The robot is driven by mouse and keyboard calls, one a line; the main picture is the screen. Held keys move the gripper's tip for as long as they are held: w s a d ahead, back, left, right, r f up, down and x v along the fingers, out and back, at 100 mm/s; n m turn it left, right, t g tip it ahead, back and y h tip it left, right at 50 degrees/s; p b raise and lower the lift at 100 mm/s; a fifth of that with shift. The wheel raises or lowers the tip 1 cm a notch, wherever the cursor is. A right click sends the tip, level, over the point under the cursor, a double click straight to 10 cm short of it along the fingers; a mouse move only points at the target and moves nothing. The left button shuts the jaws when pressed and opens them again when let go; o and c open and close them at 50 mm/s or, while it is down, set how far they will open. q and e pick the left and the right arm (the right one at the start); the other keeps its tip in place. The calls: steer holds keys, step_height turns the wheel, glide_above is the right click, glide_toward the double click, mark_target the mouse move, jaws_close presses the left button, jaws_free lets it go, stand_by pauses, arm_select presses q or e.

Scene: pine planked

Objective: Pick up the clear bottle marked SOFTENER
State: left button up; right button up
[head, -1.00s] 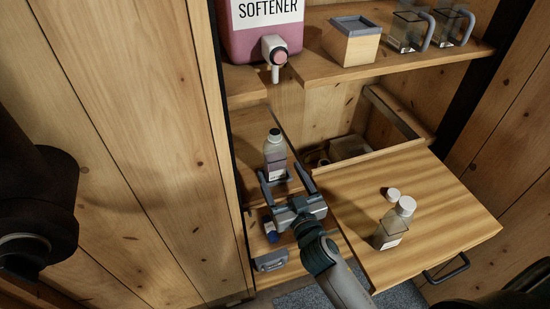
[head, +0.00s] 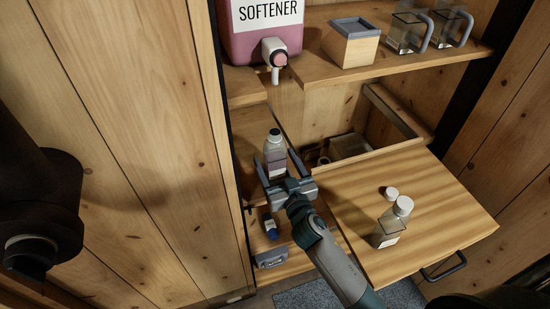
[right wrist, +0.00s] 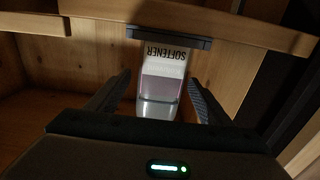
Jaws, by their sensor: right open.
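My right gripper (head: 275,168) is open, with one finger on each side of the bottle. In the right wrist view the bottle (right wrist: 159,88) lies between the two fingers, with a gap visible on either side. Its cap end is hidden there behind a grey edge. Of my left arm only dark links show, at the left edge.
A pink dispenser (head: 262,28), also marked SOFTENER, with a tap (head: 275,55) is above the bottle. Another capped bottle (head: 390,225) stands on the board (head: 440,205) at right. A blue-capped bottle (head: 270,225) is lower left.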

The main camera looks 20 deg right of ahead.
steer(key=shift+w, duration=0.45)
steer(key=c, duration=1.5)
arm_select(q)
steer(key=shift+s+f, duration=0.15)
steer(key=shift+s, duration=0.2)
steer(key=shift+s+a, duration=0.1)
arm_select(e)
steer(key=shift+r, duration=0.15)
